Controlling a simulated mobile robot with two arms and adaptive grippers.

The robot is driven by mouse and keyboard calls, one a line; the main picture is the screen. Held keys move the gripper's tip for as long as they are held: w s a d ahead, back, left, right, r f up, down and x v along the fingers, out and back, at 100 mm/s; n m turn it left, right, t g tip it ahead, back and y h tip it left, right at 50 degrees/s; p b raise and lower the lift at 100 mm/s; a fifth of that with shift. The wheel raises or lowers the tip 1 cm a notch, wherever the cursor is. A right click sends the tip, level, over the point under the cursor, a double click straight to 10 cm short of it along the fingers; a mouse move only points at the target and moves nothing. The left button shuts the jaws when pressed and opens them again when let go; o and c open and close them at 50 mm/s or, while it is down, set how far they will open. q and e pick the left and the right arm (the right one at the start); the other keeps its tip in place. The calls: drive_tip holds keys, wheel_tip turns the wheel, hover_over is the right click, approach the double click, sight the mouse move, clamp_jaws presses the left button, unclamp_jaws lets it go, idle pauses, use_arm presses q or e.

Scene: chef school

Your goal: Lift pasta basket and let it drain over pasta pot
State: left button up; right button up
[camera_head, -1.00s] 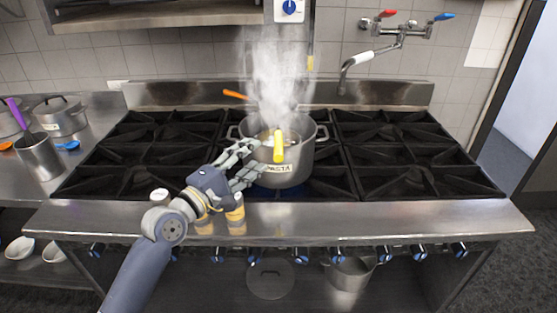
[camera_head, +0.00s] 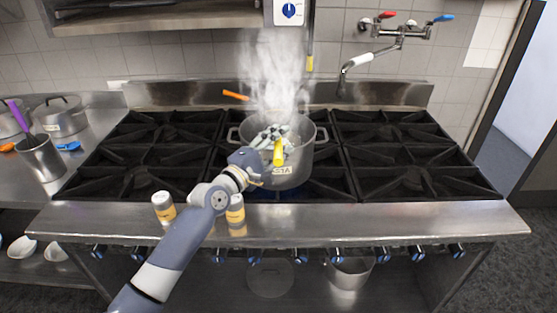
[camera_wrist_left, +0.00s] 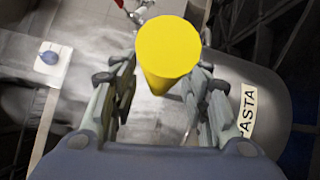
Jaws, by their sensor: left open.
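The steel pasta pot (camera_head: 292,172) stands on the middle burner of the range, steaming, with a "PASTA" label on its front. The yellow handle (camera_head: 278,152) of the pasta basket sticks out over the pot's front rim. The basket itself is hidden by steam and by my gripper. My left gripper (camera_head: 272,138) reaches over the front of the pot at the handle. In the left wrist view the yellow handle (camera_wrist_left: 167,50) lies between the two open fingers of my left gripper (camera_wrist_left: 160,95), with a gap visible on the left. My right gripper is not in view.
Two small shakers with yellow bands (camera_head: 163,206) stand on the range's front ledge, close to my left arm. A pot-filler tap (camera_head: 362,58) hangs at the back right. The side burners (camera_head: 400,150) are empty.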

use_arm(q)
drive_tip(key=shift+c, duration=1.1)
clamp_jaws()
drive_tip(key=shift+r, duration=0.1)
drive_tip(key=shift+r, duration=0.1)
wheel_tip(320, 180, up, 9)
drive_tip(key=shift+r, duration=0.2)
wheel_tip(320, 180, up, 5)
drive_tip(key=p, duration=0.5)
drive_tip(key=shift+r, duration=0.1)
